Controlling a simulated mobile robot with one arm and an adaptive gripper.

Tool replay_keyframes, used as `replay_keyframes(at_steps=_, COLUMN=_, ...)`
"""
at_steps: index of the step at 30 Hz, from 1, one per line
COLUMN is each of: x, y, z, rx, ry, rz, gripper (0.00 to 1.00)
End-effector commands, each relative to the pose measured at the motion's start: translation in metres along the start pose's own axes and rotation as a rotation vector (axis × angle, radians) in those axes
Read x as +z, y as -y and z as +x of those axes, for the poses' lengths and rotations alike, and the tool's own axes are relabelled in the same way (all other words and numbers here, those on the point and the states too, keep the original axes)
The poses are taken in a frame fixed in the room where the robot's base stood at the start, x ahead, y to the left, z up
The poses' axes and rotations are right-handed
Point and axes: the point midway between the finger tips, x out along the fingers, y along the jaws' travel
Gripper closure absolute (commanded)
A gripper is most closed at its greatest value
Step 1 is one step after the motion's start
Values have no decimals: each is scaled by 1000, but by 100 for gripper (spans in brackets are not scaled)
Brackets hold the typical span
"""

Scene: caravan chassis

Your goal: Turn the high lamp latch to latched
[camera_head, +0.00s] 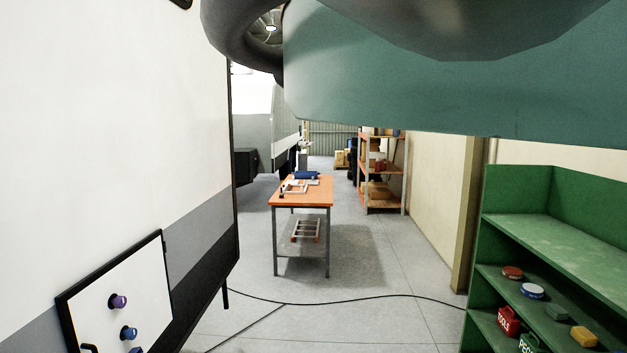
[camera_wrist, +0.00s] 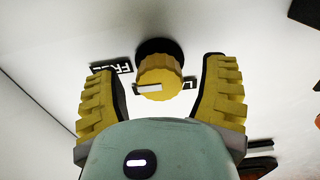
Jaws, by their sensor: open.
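In the wrist view a round yellow ribbed knob (camera_wrist: 165,82), which I take to be the lamp latch, sits on a dark round base on a white panel. A white pointer bar on its face lies toward the left of the picture. A dark label reading FREE (camera_wrist: 111,67) is at its left. Another dark label (camera_wrist: 190,83) at its right is mostly hidden. My gripper (camera_wrist: 161,68) is open, its yellow ribbed fingers on either side of the knob with gaps between. In the head view neither the yellow knob nor my gripper shows.
In the head view a white board (camera_head: 155,290) with purple (camera_head: 118,301) and blue (camera_head: 129,333) knobs is on the caravan wall (camera_head: 110,130) at left. An orange-topped workbench (camera_head: 318,192) stands ahead. A green shelf (camera_head: 560,225) is at right. A cable (camera_head: 370,297) crosses the floor.

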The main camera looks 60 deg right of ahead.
Motion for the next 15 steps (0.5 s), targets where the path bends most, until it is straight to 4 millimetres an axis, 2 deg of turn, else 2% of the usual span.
replay_keyframes(at_steps=6, x=0, y=1, z=0, rx=-1, ry=0, rz=0, gripper=28)
replay_keyframes(at_steps=7, x=0, y=1, z=0, rx=-1, ry=0, rz=0, gripper=25)
replay_keyframes(at_steps=15, x=0, y=1, z=0, rx=-1, ry=1, rz=0, gripper=53)
